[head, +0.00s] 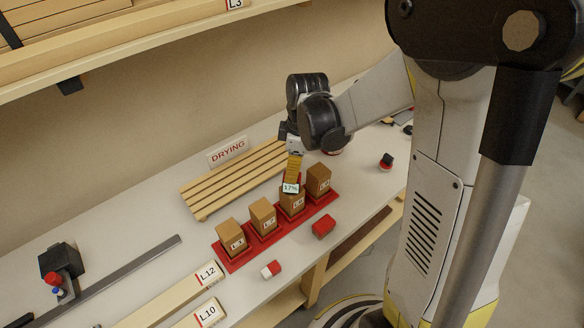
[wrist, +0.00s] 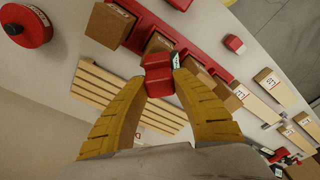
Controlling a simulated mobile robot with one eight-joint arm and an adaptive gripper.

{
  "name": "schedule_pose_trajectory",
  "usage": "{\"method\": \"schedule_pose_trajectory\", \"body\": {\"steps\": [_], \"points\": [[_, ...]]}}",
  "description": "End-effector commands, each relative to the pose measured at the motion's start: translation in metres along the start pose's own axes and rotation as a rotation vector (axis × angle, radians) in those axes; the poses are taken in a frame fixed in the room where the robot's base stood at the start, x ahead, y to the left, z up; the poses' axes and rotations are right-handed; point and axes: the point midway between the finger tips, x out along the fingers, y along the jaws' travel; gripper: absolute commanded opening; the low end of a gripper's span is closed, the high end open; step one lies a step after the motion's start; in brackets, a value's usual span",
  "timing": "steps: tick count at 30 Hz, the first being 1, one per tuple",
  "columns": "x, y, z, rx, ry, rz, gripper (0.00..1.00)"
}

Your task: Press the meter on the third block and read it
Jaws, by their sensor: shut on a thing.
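Several brown wooden blocks stand in a row on a red tray (head: 233,264), with white labels on their fronts. The third block from the left (head: 292,206) is directly under my gripper (head: 292,178). My gripper's yellow fingers are shut on a red meter (wrist: 158,76). Its small display (head: 290,188) faces the head camera and reads 17%. The meter's lower end is at the top of the third block and appears to touch it; the exact contact is hidden. In the wrist view the meter sits between both fingertips, with the blocks behind it.
A slatted wooden rack (head: 232,180) and a DRYING sign (head: 228,150) are behind the blocks. A red item (head: 323,228) and a red-and-white item (head: 271,269) lie in front. Labelled planks (head: 170,300) and a dark bar (head: 120,281) lie left. A shelf overhangs above.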

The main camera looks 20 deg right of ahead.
Motion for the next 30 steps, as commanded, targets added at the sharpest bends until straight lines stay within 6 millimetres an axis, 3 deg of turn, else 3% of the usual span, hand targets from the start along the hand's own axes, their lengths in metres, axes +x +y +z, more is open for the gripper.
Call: {"method": "schedule_pose_trajectory", "body": {"steps": [30], "points": [[0.0042, 0.0001, 0.0004, 0.000, 0.000, 0.000, 0.00]]}}
